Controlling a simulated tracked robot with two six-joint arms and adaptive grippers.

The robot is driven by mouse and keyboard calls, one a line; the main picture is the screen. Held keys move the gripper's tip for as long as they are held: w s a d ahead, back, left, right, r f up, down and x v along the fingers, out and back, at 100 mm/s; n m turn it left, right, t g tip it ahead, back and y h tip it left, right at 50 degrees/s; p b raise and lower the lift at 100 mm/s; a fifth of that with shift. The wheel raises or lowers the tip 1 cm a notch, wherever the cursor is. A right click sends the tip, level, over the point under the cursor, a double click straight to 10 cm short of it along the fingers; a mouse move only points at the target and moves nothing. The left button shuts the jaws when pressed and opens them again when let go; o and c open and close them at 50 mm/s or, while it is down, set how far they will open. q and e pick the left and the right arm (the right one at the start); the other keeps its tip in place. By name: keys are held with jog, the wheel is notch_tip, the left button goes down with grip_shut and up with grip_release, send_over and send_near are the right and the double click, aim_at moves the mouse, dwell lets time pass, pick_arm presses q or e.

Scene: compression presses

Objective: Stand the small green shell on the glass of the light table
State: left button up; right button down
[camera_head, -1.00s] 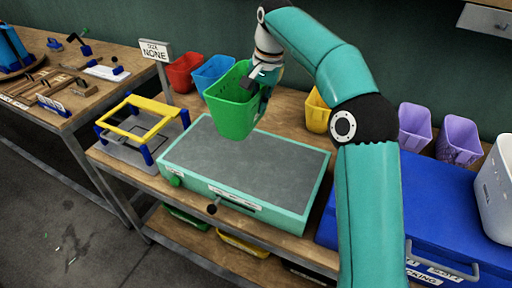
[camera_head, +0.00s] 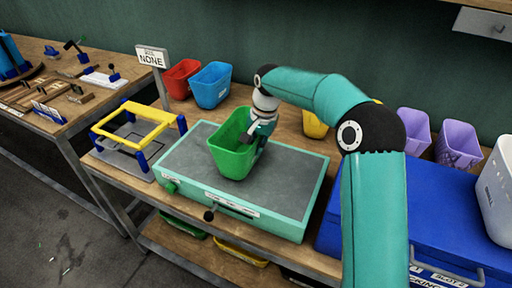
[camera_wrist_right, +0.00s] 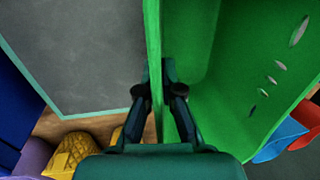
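The small green shell (camera_head: 228,152) is an open-topped bin, roughly upright over the middle of the light table (camera_head: 282,226). I cannot tell whether its base touches the grey glass (camera_head: 292,178) or hovers just above it. My right gripper (camera_head: 252,138) is at the shell's right side. In the right wrist view its fingers (camera_wrist_right: 165,92) straddle the green shell's wall (camera_wrist_right: 153,50) and are shut on it. The glass also shows there (camera_wrist_right: 75,50). My left gripper is not in view.
A red bin (camera_head: 182,80) and a blue bin (camera_head: 211,86) stand behind the table, with purple bins (camera_head: 458,143) to the right. A yellow-topped frame (camera_head: 130,128) is close on the left. A blue case (camera_head: 440,205) is on the right. The glass around the shell is bare.

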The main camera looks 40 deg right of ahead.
jog(key=c, duration=1.3)
grip_release()
jog(key=r, duration=0.4)
jog(key=s+r, duration=0.1)
jog(key=r, duration=0.3)
jog(key=d+r+p, duration=0.1)
jog(key=r, duration=0.3)
jog(key=shift+s, duration=0.25)
